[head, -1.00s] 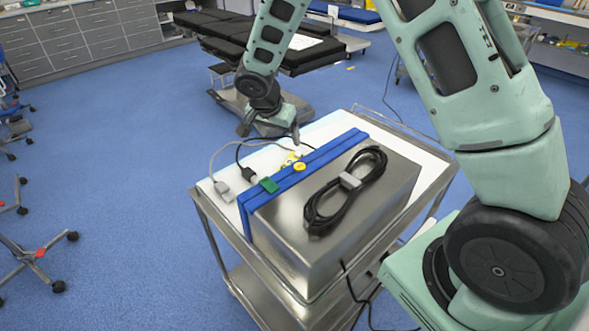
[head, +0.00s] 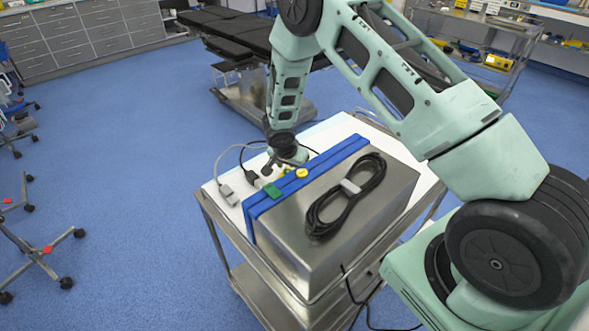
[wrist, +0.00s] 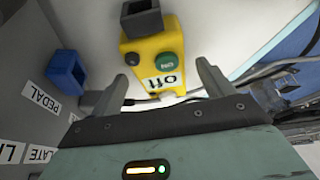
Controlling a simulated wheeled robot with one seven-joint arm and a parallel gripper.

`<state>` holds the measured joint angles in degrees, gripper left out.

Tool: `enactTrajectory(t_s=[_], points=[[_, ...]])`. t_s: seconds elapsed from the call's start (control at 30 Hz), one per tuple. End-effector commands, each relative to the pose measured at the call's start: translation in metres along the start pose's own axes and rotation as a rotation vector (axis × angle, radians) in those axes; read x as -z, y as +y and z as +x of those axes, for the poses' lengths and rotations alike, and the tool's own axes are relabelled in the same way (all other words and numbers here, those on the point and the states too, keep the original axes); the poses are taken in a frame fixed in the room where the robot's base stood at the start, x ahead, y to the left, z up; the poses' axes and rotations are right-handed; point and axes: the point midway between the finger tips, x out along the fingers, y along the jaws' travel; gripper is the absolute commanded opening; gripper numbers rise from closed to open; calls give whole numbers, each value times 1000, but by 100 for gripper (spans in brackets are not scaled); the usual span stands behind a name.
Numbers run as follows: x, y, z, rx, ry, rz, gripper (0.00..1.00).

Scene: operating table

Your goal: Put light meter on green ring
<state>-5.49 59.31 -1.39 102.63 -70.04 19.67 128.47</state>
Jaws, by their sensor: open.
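My gripper (wrist: 163,82) is open in the wrist view, its two fingers on either side of the near end of a small yellow box. The yellow box (wrist: 150,76) has a dark button, a green button (wrist: 166,61) marked ON and an "Off" label; it lies on the white top. I cannot tell whether the fingers touch it. In the head view my gripper (head: 281,164) is low behind the blue-edged metal box and hides most of the yellow box. I cannot make out a thing that is clearly the light meter or a green ring.
The steel box (head: 340,215) with a coiled black cable (head: 347,197) fills much of the cart (head: 322,131). A grey connector (head: 227,193) lies left. In the wrist view a blue socket (wrist: 66,72) juts from the labelled panel.

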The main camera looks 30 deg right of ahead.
Motion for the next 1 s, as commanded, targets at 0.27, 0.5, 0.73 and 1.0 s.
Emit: enactTrajectory(t_s=[0.27,0.5,0.73,1.0], points=[[0,-1,16,2,0,0,80],[0,-1,15,1,0,0,55],[1,-1,15,2,1,0,22],[3,-1,10,3,2,1,22]])
